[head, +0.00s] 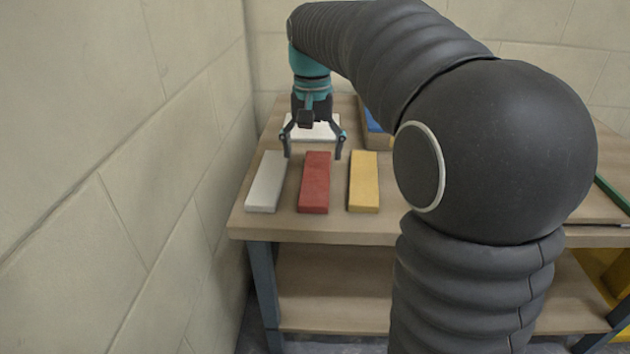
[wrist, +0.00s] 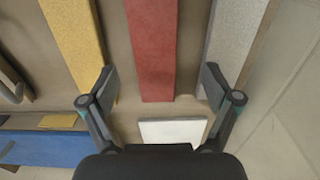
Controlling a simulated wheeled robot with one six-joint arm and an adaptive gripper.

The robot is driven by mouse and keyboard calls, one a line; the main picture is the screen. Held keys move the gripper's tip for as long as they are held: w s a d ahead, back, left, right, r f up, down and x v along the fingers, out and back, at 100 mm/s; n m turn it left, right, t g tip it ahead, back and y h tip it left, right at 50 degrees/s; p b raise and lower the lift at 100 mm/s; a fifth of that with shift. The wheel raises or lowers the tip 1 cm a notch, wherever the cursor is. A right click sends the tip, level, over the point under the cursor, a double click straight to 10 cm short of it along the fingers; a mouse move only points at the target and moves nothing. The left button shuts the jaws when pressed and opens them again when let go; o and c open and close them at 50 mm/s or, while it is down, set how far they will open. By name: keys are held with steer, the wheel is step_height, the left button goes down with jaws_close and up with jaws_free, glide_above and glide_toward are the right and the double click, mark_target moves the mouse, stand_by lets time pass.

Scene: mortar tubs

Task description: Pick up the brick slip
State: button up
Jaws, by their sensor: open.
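Three long flat bars lie side by side on the wooden bench: a pale grey one (head: 266,183), a red one (head: 314,184) and a yellow one (head: 363,183). The red bar has the colour of a brick slip. My gripper (head: 313,156) points down with its fingers spread, empty, at the red bar's far end. In the wrist view, the red bar (wrist: 152,45) runs between the fingertips of my gripper (wrist: 160,82), with the yellow bar (wrist: 75,40) to the left and the grey bar (wrist: 235,40) to the right. The height above the bar is hard to tell.
A white flat piece (wrist: 173,131) lies behind the red bar, under my gripper. A block wall (head: 150,180) runs close along the bench's left side. Narrow gaps separate the bars.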

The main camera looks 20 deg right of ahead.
mark_target(316, 175)
steer(key=f, duration=0.1)
steer(key=f+b, duration=0.1)
steer(key=f, duration=0.3)
steer(key=shift+d+f, duration=0.1)
steer(key=shift+d, duration=0.25)
steer(key=c, duration=1.6)
